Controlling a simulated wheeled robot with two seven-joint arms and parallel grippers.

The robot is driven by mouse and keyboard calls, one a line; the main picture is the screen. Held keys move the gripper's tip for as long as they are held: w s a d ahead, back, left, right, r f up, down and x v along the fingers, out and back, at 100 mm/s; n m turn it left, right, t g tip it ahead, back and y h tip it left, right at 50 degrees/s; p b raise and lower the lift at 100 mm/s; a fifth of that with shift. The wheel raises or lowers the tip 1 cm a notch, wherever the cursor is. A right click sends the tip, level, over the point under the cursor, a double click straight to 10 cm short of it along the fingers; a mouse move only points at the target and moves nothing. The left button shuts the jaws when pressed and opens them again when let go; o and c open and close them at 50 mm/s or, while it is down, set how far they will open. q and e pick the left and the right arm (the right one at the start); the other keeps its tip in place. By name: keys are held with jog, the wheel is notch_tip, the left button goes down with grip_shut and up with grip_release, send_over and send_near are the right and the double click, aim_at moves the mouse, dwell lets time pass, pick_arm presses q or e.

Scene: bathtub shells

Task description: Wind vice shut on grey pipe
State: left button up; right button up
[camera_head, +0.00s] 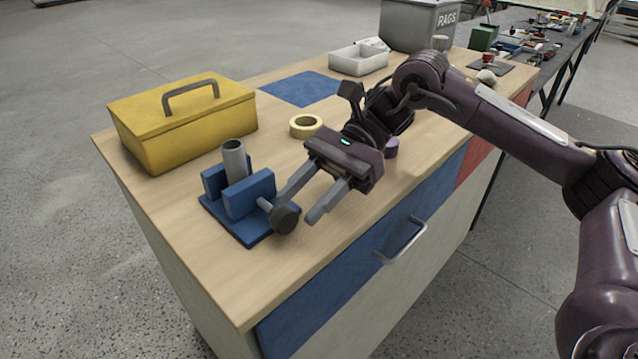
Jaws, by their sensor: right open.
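A blue vice (249,194) stands near the left front of the wooden bench top. The grey pipe (235,159) stands upright between its two jaws; I cannot tell whether both jaws touch it. The vice's dark round handle (286,218) sticks out on a grey screw toward the right. My right gripper (297,214) is open, with its two fingers pointing down and left. One finger is at the handle and the other is to its right; I cannot tell if they touch it. My left gripper is not in view.
A yellow toolbox (183,124) stands behind the vice on the bench top (215,275). A roll of yellow tape (306,126), a blue mat (301,89), a white tray (358,60) and a grey rags bin (418,24) lie farther back. A drawer handle (401,240) juts from the front.

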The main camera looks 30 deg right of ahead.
jog(key=v, duration=0.3)
jog(key=shift+r, duration=0.1)
jog(key=shift+d+r+p, duration=0.1)
jog(key=shift+d+p, duration=0.2)
jog(key=shift+p, duration=0.05)
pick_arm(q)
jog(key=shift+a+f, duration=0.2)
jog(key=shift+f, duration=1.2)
pick_arm(e)
jog(key=shift+w+d+r, duration=0.1)
jog(key=shift+w+d, duration=0.15)
jog(key=shift+d, duration=0.35)
